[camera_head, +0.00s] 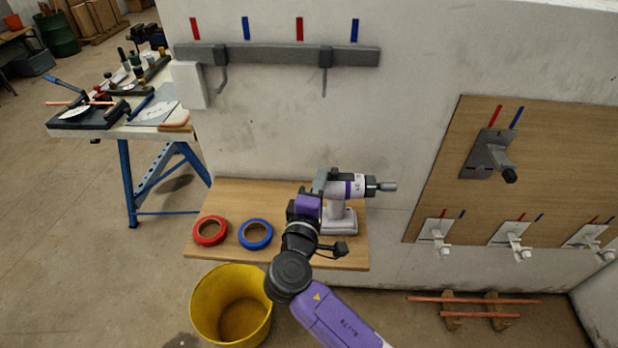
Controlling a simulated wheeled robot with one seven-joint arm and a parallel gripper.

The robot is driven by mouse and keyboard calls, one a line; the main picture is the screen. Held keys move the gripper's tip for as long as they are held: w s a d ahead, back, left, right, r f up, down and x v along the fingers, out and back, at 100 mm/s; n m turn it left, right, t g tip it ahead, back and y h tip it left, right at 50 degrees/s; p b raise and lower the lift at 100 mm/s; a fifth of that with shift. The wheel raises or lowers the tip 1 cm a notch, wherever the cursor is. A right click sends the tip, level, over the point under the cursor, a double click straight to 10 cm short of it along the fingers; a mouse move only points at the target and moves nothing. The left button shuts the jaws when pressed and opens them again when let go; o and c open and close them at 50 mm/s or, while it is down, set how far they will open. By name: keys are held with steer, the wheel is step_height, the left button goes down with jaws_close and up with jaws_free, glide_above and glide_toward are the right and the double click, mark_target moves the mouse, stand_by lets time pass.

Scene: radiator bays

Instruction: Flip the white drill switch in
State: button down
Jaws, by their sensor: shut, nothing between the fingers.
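The white drill (340,219) stands upright on a small wooden shelf (270,190) against the wall. It has a purple band, and its dark chuck points right. Its switch is too small to make out, and part of its left side is hidden by my arm. My gripper (319,183) is shut and empty at the upper left part of the drill. It overlaps the drill body in this view, and I cannot tell whether they touch.
A red tape roll (210,231) and a blue tape roll (255,234) lie on the shelf, left of my arm. A yellow bucket (203,309) stands below. A wooden panel (565,150) with brackets and valves is at right. A grey rail (280,54) hangs above.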

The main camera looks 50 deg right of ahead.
mark_target(338, 176)
steer(key=shift+s+d, duration=0.15)
steer(key=s+d, duration=0.2)
steer(key=shift+s+d, duration=0.1)
steer(key=shift+s, duration=0.2)
steer(key=shift+w, duration=0.1)
stand_by(0.3)
